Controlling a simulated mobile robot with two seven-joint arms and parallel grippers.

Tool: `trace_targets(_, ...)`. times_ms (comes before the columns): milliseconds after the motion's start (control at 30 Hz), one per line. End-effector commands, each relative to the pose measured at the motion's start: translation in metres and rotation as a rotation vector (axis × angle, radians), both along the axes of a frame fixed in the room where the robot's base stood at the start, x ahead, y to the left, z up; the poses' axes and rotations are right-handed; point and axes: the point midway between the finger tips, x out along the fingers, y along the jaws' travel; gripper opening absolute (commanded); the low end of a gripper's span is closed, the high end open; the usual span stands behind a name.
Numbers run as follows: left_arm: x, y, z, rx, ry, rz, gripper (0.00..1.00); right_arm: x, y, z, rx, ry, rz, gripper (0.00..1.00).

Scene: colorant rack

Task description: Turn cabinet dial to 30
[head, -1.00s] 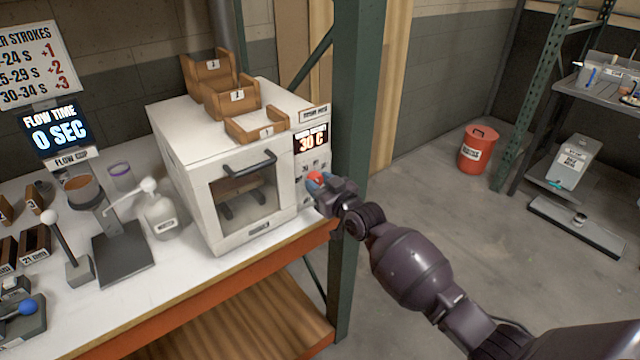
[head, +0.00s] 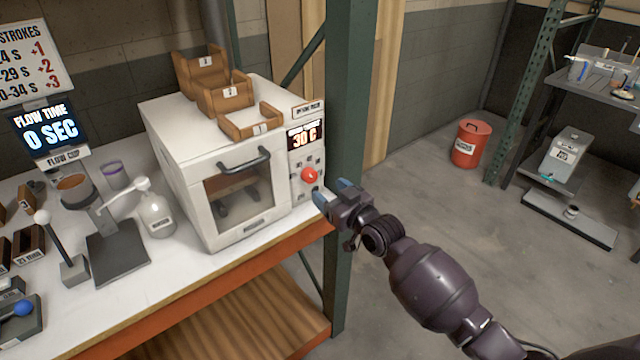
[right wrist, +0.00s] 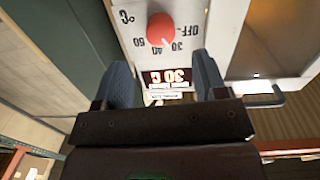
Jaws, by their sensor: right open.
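The white cabinet (head: 170,131) stands on the bench with its door shut. Its red round dial (head: 309,175) is on the control panel at the front right; the display (head: 304,138) above it reads 30 C. In the right wrist view the panel is upside down: the dial (right wrist: 161,28) has marks OFF, 30, 40 and 50 around it, and the display (right wrist: 167,77) again shows 30 C. My right gripper (head: 333,192) is open and empty, just right of and below the dial, apart from it. My left gripper is not in view.
A green rack post (head: 350,120) rises close behind my right gripper. Numbered wooden holders (head: 250,122) sit on the cabinet. A bottle (head: 157,215) and the flow cup stand (head: 118,256) are on the bench at left. Open floor lies to the right.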

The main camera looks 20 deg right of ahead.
Motion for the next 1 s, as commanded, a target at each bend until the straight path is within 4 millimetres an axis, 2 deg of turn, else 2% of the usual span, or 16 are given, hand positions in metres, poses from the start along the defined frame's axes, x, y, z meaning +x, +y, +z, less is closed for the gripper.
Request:
trace_targets(100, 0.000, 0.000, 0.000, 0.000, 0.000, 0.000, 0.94, -0.018, -0.006, 0.000, 0.000, 0.000, 0.000, 0.65)
trace_targets(300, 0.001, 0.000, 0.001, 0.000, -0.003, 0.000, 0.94, -0.035, -0.011, 0.001, 0.001, 0.000, 0.000, 0.65)
trace_targets(1000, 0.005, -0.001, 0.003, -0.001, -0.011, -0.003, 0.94, -0.038, -0.012, 0.000, -0.008, 0.014, -0.003, 0.65)
